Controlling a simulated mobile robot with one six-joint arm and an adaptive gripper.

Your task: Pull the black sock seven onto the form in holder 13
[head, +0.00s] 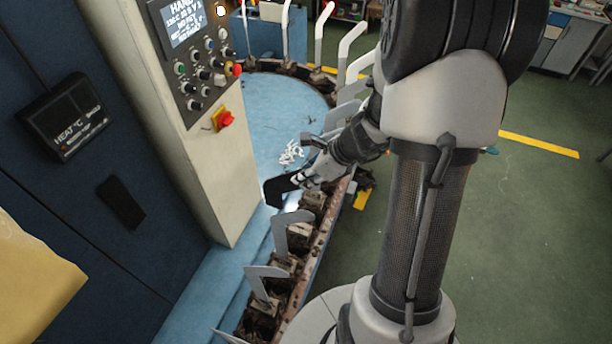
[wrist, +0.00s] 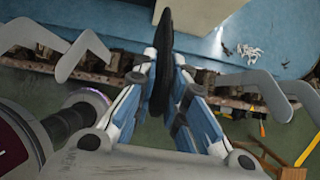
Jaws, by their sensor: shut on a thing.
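The black sock (head: 284,188) is foot-shaped and stretched flat, with its toe toward the left, above the row of holders. In the wrist view the sock (wrist: 165,65) appears nearly edge-on between the two fingers. My gripper (head: 303,179) is shut on it at its right part; the fingers (wrist: 168,72) lie on both sides of it. No bare form shows under the sock, and I cannot tell how far a form reaches inside it. The holder beneath is mostly hidden by the gripper and sock. No holder number is readable.
Bare grey forms stand on both sides, a near one (head: 291,222) and others (head: 350,45) farther round the rail. White scraps (head: 291,152) lie on the blue table (head: 262,110). A control panel (head: 200,80) rises close at the left.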

